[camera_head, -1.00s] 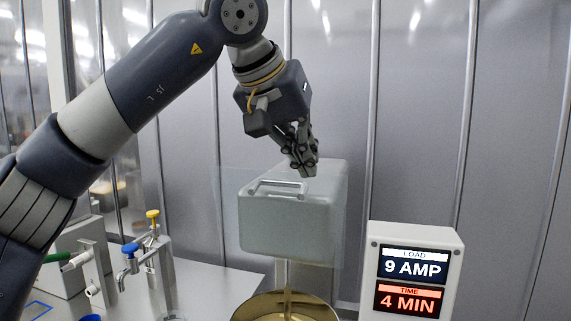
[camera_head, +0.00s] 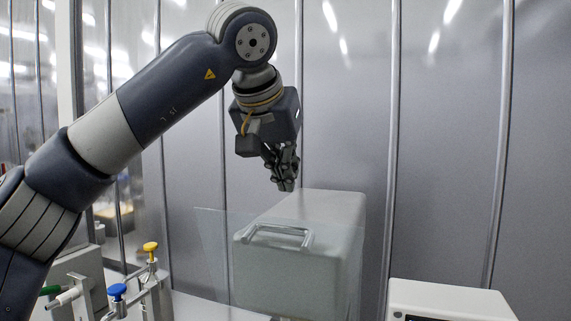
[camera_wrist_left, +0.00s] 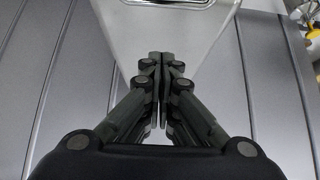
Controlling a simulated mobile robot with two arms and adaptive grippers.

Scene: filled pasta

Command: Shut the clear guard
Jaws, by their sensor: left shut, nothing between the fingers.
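The clear guard (camera_head: 212,255) is a thin see-through panel, seen in the head view in front of and left of a pale grey box-shaped housing (camera_head: 335,215). A metal bar handle (camera_head: 278,235) shows at the housing's upper front; I cannot tell whether it belongs to the guard or the housing. My left gripper (camera_head: 286,188) is shut and empty, pointing down, above and behind the handle in the picture and apart from it. In the left wrist view the shut fingertips (camera_wrist_left: 158,58) show against a pale surface, with part of the handle at the top edge. My right gripper is out of view.
Taps with a blue knob (camera_head: 117,291) and a yellow knob (camera_head: 150,247) stand at the lower left. A white display unit (camera_head: 450,298) is at the lower right, its screens mostly cut off. Ribbed metal wall panels (camera_head: 450,150) stand behind.

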